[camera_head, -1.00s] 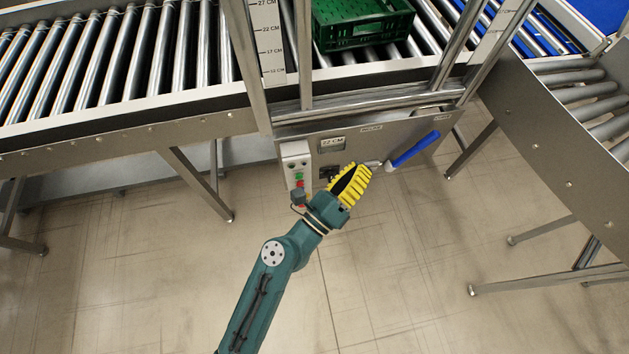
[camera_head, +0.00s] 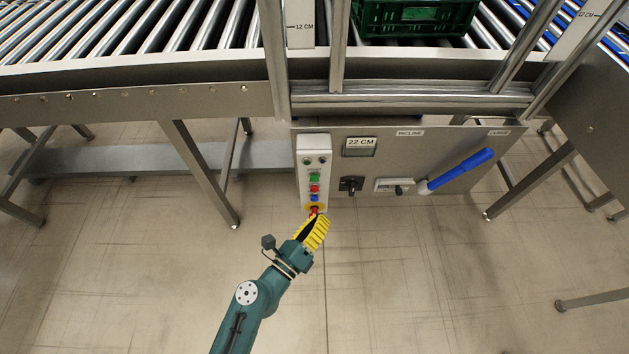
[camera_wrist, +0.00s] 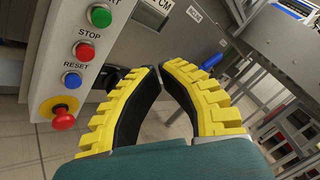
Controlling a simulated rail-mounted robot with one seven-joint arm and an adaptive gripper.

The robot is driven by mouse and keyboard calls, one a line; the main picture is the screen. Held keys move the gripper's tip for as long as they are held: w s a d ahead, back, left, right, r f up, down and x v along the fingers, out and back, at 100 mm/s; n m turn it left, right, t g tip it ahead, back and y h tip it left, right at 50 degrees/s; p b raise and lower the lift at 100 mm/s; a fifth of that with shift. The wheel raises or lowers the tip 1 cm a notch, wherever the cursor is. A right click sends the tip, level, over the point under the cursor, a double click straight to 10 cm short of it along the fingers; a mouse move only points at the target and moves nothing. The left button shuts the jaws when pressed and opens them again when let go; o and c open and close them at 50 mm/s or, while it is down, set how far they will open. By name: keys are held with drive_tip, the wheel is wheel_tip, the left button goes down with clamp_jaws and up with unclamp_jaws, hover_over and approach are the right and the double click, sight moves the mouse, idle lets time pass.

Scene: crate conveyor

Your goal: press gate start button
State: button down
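The white button box (camera_head: 313,148) hangs on the conveyor's front panel. In the head view my gripper (camera_head: 323,217) is just below the box, overlapping the knob area; contact cannot be told.
Right of the box, the panel carries a 22 CM display (camera_head: 359,147), a black rotary switch (camera_head: 351,185) and a blue-handled lever (camera_head: 458,171). A green crate (camera_head: 414,17) sits on the rollers behind gate posts. The floor in front is open.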

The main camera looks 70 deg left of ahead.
sight(314, 179)
drive_tip(key=shift+a, duration=0.1)
drive_tip(key=w+a, duration=0.2)
drive_tip(key=a, duration=0.6)
drive_tip(key=shift+w, duration=0.35)
drive_tip(key=shift+a, duration=0.1)
idle(0.9)
drive_tip(key=shift+w+a, duration=0.1)
drive_tip(key=shift+a, duration=0.3)
